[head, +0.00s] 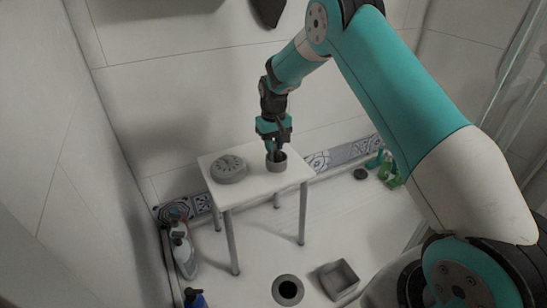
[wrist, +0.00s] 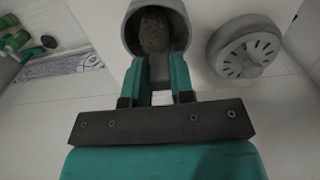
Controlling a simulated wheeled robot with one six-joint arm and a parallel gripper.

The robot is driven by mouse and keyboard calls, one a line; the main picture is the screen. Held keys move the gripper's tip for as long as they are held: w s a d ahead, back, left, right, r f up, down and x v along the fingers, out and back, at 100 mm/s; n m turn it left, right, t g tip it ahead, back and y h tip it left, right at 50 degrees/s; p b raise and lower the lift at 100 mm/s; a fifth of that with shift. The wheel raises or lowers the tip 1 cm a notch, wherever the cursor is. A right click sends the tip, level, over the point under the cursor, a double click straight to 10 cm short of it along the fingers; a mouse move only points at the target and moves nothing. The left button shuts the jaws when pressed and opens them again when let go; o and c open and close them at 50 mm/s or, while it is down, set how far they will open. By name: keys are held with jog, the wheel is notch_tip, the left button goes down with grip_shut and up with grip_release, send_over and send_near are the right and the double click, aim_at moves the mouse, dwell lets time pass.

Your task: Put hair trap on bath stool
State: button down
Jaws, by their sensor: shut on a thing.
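The hair trap, a small grey round cup (head: 277,163), is at the right part of the white bath stool's top (head: 252,188). It looks to be on the surface or just above it; I cannot tell contact for certain. My gripper (head: 274,149) points down at it and is shut on its wall. In the wrist view the cup (wrist: 183,37) is at the top centre with its open mouth showing and a dark brownish mass inside. My gripper's fingers (wrist: 162,75) pinch its near rim.
A grey slotted round cover (head: 229,169) lies on the stool's left part, apart from the cup. An open floor drain (head: 288,290) and a grey square box (head: 338,279) are in front. Bottles (head: 183,250) stand at left, green items (head: 385,167) at right.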

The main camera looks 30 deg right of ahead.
jog(key=shift+f+b, duration=0.4)
jog(key=shift+f, duration=1.7)
jog(key=shift+f, duration=0.15)
jog(key=c, duration=1)
grip_release()
